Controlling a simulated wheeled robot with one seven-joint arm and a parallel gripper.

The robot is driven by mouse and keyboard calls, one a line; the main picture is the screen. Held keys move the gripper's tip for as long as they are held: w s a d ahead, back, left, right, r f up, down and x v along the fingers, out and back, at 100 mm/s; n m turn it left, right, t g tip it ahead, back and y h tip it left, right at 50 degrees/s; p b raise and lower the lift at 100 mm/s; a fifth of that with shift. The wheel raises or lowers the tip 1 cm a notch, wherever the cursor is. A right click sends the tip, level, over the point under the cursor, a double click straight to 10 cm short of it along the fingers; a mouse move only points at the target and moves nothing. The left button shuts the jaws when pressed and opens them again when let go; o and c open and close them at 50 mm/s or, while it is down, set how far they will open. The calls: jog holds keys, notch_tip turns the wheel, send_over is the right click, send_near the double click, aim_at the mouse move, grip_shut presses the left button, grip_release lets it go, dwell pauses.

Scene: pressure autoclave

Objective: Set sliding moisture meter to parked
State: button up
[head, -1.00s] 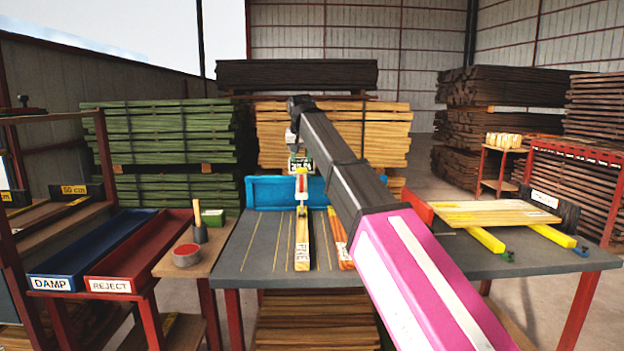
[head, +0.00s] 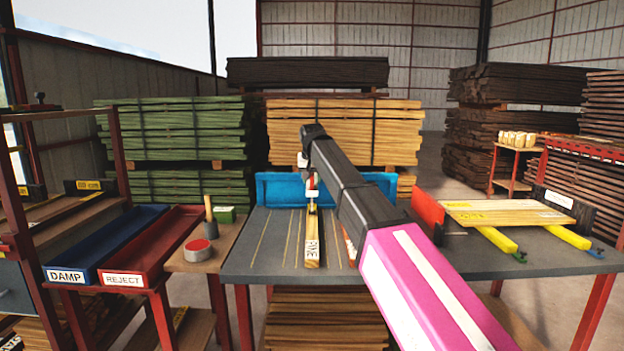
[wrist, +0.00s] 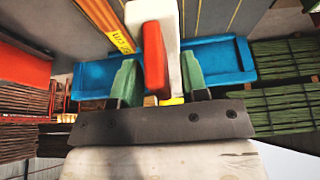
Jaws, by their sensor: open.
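A white block with a red part, which looks like the moisture meter (head: 311,194), stands at the far end of a board marked PINE (head: 313,245) on the grey bench. In the wrist view its white body (wrist: 166,18) and red part lie between two green fingers. My gripper (wrist: 158,70) is open, with the fingers on either side of the meter; I cannot tell whether either touches it. A small yellow piece (wrist: 171,101) shows near the palm. In the head view the fingers are too small to make out.
A blue tray-like guard (head: 275,188) runs along the bench's back edge. An orange-yellow ruler-like strip (wrist: 105,22) lies beside the meter. On the left are DAMP (head: 92,247) and REJECT (head: 150,248) trays; on the right lies a pale board (head: 505,213).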

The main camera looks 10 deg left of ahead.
grip_shut()
jog(key=w+d, duration=0.3)
jog(key=d, duration=1.2)
jog(key=w+d, duration=0.4)
jog(key=d, duration=1.1)
jog(key=shift+w+d, duration=0.15)
jog(key=shift+d, duration=0.15)
grip_release()
jog(key=shift+d, duration=0.15)
jog(key=a+v, duration=0.1)
jog(key=v, duration=0.9)
jog(key=shift+s+d+r, duration=0.2)
jog(key=shift+d+r, duration=0.15)
jog(key=shift+d, duration=0.1)
